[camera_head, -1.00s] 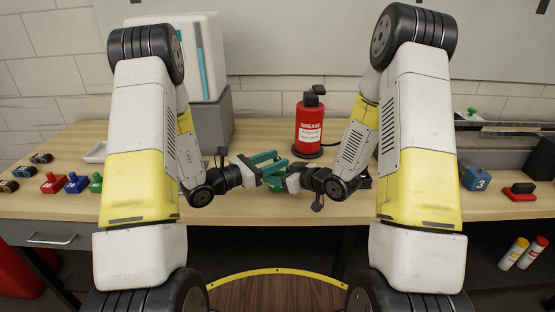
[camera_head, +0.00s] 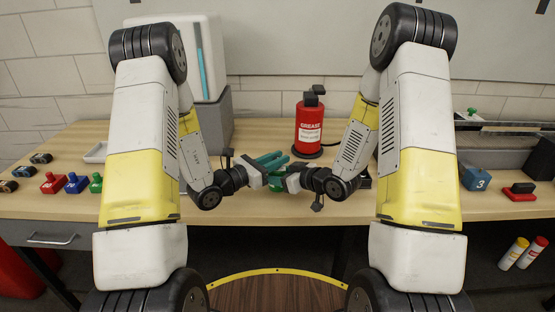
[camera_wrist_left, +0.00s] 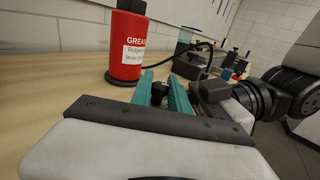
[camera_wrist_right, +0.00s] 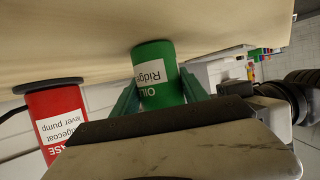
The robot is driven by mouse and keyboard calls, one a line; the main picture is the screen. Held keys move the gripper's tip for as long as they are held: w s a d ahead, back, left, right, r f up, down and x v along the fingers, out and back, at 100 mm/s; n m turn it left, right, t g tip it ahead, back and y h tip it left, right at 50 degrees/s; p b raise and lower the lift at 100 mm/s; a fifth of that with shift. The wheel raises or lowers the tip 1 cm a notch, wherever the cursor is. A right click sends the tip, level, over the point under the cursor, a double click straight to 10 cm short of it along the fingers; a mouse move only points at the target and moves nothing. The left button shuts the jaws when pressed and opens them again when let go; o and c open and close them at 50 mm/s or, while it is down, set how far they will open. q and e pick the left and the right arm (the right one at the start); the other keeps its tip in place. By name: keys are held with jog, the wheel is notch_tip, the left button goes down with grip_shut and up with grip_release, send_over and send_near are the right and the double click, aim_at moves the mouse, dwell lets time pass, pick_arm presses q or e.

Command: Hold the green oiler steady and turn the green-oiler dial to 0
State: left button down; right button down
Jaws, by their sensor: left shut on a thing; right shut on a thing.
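The green oiler (camera_wrist_right: 160,70) is a green cylinder with a white label. In the right wrist view it sits between the teal fingers of my right gripper (camera_wrist_right: 160,94), which is shut on its body. In the head view the oiler (camera_head: 276,187) is mostly hidden by both grippers. My left gripper (camera_head: 277,161) is just above it, its teal fingers angled up to the right. In the left wrist view a small dark knob (camera_wrist_left: 160,93), apparently the oiler's dial, lies between the left gripper's fingers (camera_wrist_left: 161,85), which are shut on it. Its setting is not readable.
A red grease can (camera_head: 309,128) stands behind the grippers on the wooden table (camera_head: 260,133). Red, blue and green stamps (camera_head: 75,183) are at the left. A blue block marked 3 (camera_head: 474,177) and a red stamp pad (camera_head: 519,193) are at the right.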

pick_arm(q)
jog(key=shift+n+t+y, duration=1.8)
jog(key=shift+y, duration=0.3)
jog(key=c, duration=1.3)
grip_release()
jog(key=shift+o, duration=0.2)
notch_tip(320, 180, up, 10)
